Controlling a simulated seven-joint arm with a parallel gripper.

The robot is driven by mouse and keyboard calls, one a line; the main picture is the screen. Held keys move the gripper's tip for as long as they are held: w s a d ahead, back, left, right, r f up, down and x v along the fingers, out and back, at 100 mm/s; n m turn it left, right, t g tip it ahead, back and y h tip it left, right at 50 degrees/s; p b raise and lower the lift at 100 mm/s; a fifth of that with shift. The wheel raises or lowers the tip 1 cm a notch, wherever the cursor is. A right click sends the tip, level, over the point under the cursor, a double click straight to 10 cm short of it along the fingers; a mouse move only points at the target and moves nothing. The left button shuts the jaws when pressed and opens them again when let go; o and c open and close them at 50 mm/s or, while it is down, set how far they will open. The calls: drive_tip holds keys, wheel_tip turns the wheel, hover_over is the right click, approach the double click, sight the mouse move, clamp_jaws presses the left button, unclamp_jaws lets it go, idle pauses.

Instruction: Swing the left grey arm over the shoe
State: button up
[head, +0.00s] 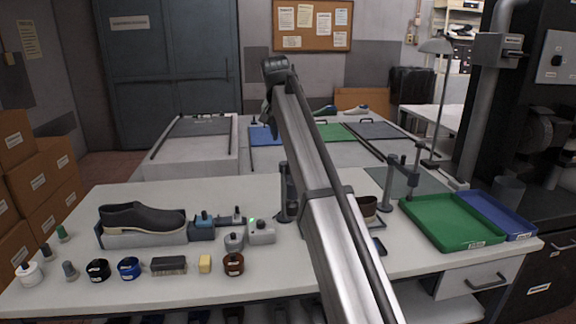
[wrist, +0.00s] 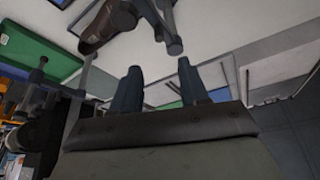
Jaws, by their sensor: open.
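A brown shoe (head: 367,206) sits on the bench just right of my arm, partly hidden by it. It also shows at the top of the wrist view (wrist: 104,28). The left grey arm (head: 285,192) is on an upright post left of my arm link, which hides part of it. It seems to be the grey post at the top of the wrist view (wrist: 166,28). A second grey arm (head: 411,172) stands right of the shoe. My gripper (wrist: 160,67) is open and empty, apart from the post and shoe.
A green tray (head: 450,222) and a blue tray (head: 498,213) lie at the right. A dark shoe (head: 141,217) rests on a stand at the left. Several jars and a brush (head: 169,265) line the front edge. A grey box with a green light (head: 262,231) stands near the left post.

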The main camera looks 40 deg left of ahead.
sight(288, 175)
drive_tip(key=x, duration=1.3)
drive_tip(key=shift+w+f, duration=0.15)
drive_tip(key=shift+f, duration=0.2)
clamp_jaws()
